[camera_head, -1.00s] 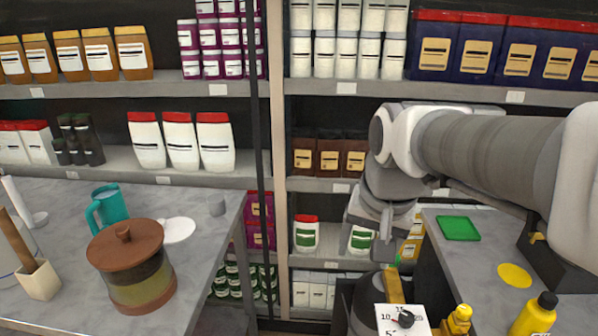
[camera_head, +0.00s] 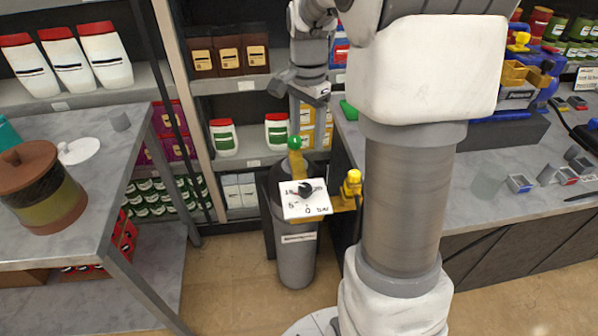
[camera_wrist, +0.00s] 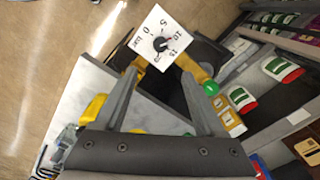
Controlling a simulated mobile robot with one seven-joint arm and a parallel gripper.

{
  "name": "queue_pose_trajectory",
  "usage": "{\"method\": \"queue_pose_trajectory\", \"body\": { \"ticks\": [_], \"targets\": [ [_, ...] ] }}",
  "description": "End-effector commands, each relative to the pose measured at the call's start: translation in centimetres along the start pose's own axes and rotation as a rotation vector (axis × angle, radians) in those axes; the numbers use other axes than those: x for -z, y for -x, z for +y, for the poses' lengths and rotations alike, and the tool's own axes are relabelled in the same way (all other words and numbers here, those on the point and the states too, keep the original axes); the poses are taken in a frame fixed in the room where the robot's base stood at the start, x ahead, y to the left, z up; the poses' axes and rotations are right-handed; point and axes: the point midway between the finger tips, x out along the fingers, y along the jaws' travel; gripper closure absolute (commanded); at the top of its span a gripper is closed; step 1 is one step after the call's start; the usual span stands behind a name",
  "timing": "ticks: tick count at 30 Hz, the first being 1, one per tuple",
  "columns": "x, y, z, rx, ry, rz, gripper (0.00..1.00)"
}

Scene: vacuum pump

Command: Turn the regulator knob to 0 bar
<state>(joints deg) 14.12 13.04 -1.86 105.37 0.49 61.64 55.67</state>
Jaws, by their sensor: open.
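The regulator's white dial plate (camera_head: 305,207) faces up on a grey cylinder (camera_head: 296,262) in the head view. The black regulator knob (camera_head: 304,189) sits on the plate, which carries bar numbers. In the wrist view, the plate (camera_wrist: 153,25) shows numbers from 0 up around the knob (camera_wrist: 160,44). A small reddish mark on the knob seems to face about the 10; the exact setting is unclear. My gripper (camera_wrist: 162,72) is open, its two fingers spread and empty, with the knob ahead of and between them in the picture. In the head view, my gripper (camera_head: 306,112) hangs above and behind the dial.
A green-tipped yellow fitting (camera_head: 296,160) stands behind the dial, and a yellow valve (camera_head: 351,184) is at its right. A grey table (camera_head: 95,195) with a brown pot (camera_head: 40,190) is left. A dark-fronted counter (camera_head: 520,215) is right; shelves stand behind. Floor before the cylinder is clear.

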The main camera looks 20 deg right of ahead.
Motion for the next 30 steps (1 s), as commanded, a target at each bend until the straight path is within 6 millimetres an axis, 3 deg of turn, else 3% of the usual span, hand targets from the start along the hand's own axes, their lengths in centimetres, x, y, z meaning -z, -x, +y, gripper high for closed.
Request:
{"method": "queue_pose_trajectory", "body": {
  "ticks": [21, 30],
  "targets": [
    [-0.1, -14.3, 0.1, -0.002, 0.003, -0.002, 0.29],
    [-0.1, -16.7, 0.0, 0.001, 0.004, 0.001, 0.29]
  ]
}}
